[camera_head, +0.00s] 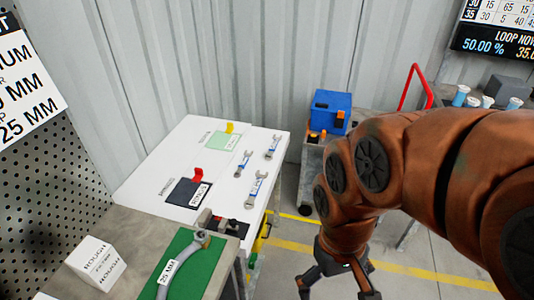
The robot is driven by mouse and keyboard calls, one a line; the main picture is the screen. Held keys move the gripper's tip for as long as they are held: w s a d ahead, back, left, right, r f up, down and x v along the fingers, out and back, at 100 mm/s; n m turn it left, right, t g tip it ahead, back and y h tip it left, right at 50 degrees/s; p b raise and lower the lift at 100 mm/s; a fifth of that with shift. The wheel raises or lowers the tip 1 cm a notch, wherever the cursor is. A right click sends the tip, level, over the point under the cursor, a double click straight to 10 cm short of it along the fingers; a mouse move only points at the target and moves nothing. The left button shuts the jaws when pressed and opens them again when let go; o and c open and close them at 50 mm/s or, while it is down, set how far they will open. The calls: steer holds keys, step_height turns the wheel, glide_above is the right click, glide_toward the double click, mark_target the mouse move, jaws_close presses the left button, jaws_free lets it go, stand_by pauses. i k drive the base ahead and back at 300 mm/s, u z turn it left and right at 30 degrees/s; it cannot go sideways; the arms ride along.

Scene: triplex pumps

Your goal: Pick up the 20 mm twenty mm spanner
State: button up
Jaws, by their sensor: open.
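Three spanners lie apart on the white bench top (150,165), near its right edge. One spanner (272,147) is at the far right, another spanner (242,163) lies to its left, and the nearest spanner (256,188) is close to the front right corner. Each seems to carry a small label, too small to read, so I cannot tell which is the 20 mm one. My gripper (337,292) hangs at the bottom of the view, right of the bench and apart from the spanners. Its fingers are spread and nothing shows between them.
A dark pad with a red piece (197,172) and a pale green pad (222,141) lie on the bench. In front are a green mat (202,268) with a curved hose and a white box (97,262). A blue bin (331,106) stands behind. Open floor lies right of the bench.

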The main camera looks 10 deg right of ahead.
mark_target(245, 159)
steer(key=z, duration=1.45)
steer(key=i, duration=2.3)
steer(key=u, duration=4.2)
